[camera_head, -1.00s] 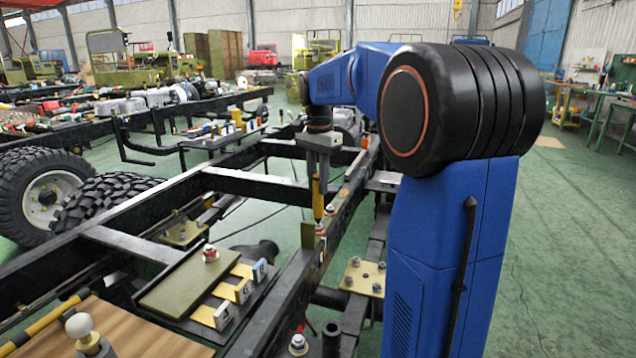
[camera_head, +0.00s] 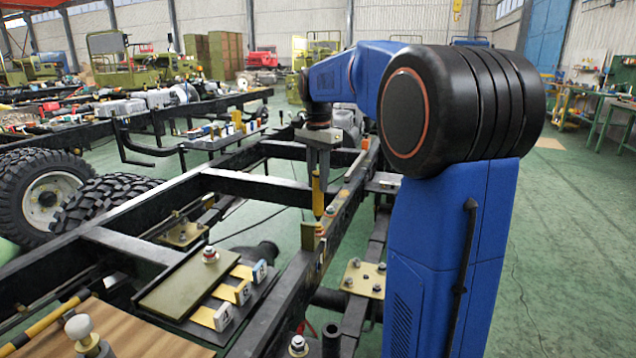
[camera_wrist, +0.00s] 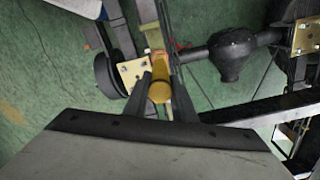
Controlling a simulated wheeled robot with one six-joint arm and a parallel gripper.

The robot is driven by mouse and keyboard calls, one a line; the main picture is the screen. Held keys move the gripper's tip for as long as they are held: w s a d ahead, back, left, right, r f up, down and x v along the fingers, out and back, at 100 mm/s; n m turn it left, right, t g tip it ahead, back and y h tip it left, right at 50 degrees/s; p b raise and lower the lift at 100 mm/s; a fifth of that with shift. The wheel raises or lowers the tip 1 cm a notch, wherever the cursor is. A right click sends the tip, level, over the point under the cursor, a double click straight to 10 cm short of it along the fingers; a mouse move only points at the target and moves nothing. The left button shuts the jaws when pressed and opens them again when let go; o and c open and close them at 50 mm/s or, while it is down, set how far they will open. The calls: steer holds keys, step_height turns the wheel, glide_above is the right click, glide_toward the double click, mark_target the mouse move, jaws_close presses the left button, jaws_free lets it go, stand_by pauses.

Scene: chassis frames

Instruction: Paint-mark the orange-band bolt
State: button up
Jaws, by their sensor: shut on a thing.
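My gripper (camera_head: 318,170) points down over the near black chassis rail (camera_head: 283,285) and is shut on a yellow paint marker (camera_head: 318,196). The marker is upright, tip down; it also shows between the fingers in the wrist view (camera_wrist: 159,91). Just below its tip, a small bolt with a reddish band (camera_head: 320,231) sits at a tan bracket on the rail. The tip looks slightly above the bolt. Other red-banded bolts stand on the olive plate (camera_head: 209,254) and at the front (camera_head: 298,344). I cannot tell which band is orange.
Yellow lettered tags (camera_head: 233,292) lie beside the olive plate (camera_head: 180,290). A tan plate with several bolts (camera_head: 362,278) is right of the rail. Crossmembers (camera_head: 258,187) span the chassis. Tyres (camera_head: 48,195) stand at left. Green floor (camera_head: 560,250) is open at right.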

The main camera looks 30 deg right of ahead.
steer(key=shift+r, duration=0.35)
